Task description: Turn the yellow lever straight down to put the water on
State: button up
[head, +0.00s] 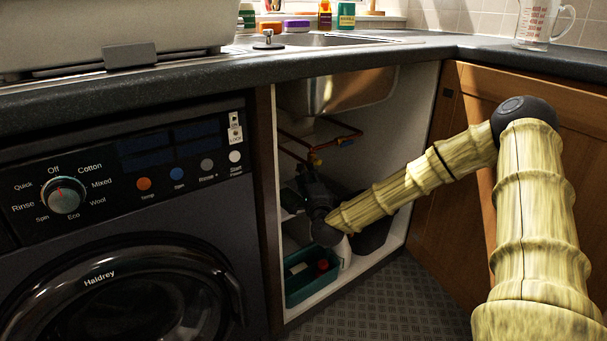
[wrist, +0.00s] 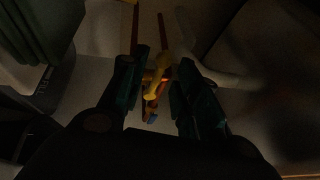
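The yellow lever (head: 314,159) is on the copper pipework under the sink, inside the open cupboard. In the head view it is small, and I cannot tell its exact angle. In the wrist view the yellow lever (wrist: 157,84) shows between the two dark fingers of my gripper (wrist: 160,82). The fingers stand apart with a gap beside the lever; I cannot tell whether either touches it. In the head view my dark gripper (head: 314,190) is just below the lever, its fingertips hard to make out.
The sink bowl (head: 350,90) hangs above. A green caddy (head: 311,276) stands on the cupboard floor. A washing machine (head: 120,230) is at left, and a wooden door (head: 430,200) at right.

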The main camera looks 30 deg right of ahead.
jog(key=shift+b+x, duration=0.6)
jog(key=shift+x, duration=1.3)
grip_shut()
